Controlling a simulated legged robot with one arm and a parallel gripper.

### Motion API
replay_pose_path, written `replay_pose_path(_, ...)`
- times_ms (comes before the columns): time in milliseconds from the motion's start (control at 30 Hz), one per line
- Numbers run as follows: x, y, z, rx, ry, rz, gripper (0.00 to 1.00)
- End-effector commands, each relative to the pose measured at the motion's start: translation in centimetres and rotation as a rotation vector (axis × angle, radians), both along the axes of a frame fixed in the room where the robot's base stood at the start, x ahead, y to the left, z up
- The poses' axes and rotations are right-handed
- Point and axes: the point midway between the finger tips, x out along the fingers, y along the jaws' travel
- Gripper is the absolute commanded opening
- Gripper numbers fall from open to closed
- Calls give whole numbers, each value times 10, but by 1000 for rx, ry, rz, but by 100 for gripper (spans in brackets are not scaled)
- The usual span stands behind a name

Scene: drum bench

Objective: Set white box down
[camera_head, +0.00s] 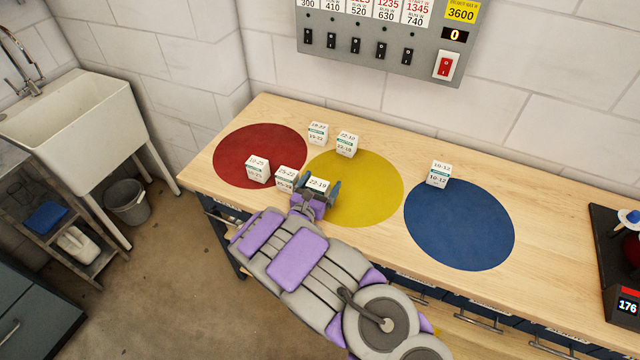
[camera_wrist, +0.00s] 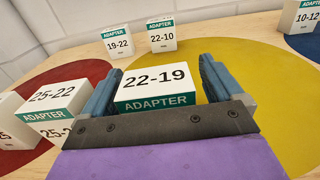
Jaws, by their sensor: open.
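A white box labelled 22-19 (camera_wrist: 155,84) with a green adapter band stands between the two fingers of my gripper (camera_wrist: 160,85) in the wrist view. The fingers are open, one on each side of it. In the head view the same box (camera_head: 318,184) is at the left edge of the yellow circle (camera_head: 370,200), with my gripper (camera_head: 316,192) around it. It appears to rest on the bench; its lower part is hidden by my gripper.
White boxes 25-22 (camera_head: 287,178) and 10-25 (camera_head: 257,168) stand left of my gripper, by the red circle (camera_head: 235,150). Boxes 19-22 (camera_head: 318,132) and 22-10 (camera_head: 347,143) stand behind. Box 10-12 (camera_head: 438,174) stands at the blue circle (camera_head: 465,230). The yellow circle's right part is clear.

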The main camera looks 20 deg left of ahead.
Motion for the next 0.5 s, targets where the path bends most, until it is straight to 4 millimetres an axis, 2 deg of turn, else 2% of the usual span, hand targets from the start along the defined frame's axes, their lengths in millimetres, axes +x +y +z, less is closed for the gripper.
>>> replay_pose_path(167,-3,1,0,-1,0,1,94)
replay_pose_path(267,-11,2,1,-3,1,2,94)
replay_pose_path(500,-57,7,2,-2,0,7,94)
